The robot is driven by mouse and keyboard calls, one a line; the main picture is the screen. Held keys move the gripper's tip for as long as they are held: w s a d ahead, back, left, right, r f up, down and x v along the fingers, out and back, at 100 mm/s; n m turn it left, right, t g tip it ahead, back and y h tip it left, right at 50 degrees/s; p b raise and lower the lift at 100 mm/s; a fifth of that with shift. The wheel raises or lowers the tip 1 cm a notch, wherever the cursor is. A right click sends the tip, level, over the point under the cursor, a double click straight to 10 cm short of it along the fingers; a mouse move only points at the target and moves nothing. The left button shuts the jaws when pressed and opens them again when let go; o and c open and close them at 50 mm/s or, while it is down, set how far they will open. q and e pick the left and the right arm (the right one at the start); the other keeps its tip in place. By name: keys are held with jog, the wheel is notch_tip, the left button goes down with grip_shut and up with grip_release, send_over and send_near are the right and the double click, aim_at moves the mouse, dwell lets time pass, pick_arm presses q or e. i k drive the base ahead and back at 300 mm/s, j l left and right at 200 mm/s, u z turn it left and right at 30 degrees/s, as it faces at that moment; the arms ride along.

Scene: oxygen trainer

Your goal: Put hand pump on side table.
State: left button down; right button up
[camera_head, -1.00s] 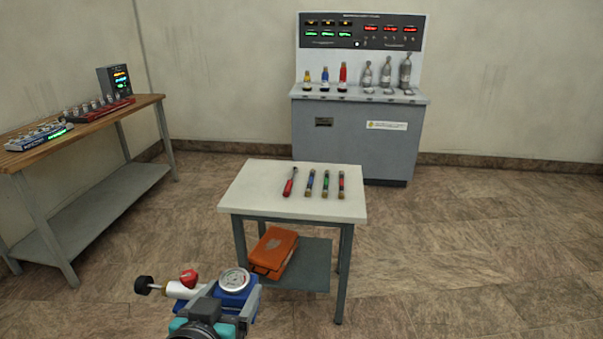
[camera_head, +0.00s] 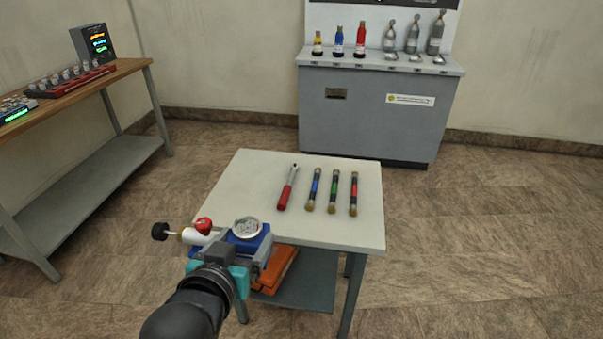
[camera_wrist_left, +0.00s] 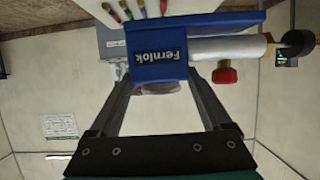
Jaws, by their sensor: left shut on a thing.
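The hand pump (camera_head: 248,236) has a blue body, a round gauge, a white barrel, a red knob and a black handle end. My left gripper (camera_head: 232,258) is shut on its blue body and holds it up, with the handle end pointing left. The left wrist view shows the blue body, marked "Fernlok" (camera_wrist_left: 160,58), between the fingers (camera_wrist_left: 163,88). The side table (camera_head: 345,230) has a pale top. In the head view the pump overlaps the table's near left edge. I cannot tell any contact between them. My right gripper is out of view.
A red-handled wrench (camera_head: 288,188) and three banded tubes (camera_head: 333,192) lie on the table's middle and right. Its left part is bare. An orange case (camera_head: 277,268) is on the lower shelf. A wooden bench (camera_head: 130,72) stands left, a grey console (camera_head: 375,110) behind.

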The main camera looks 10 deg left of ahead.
aim_at(250, 183)
jog(key=i+l+u, duration=0.1)
jog(key=i, duration=1.3)
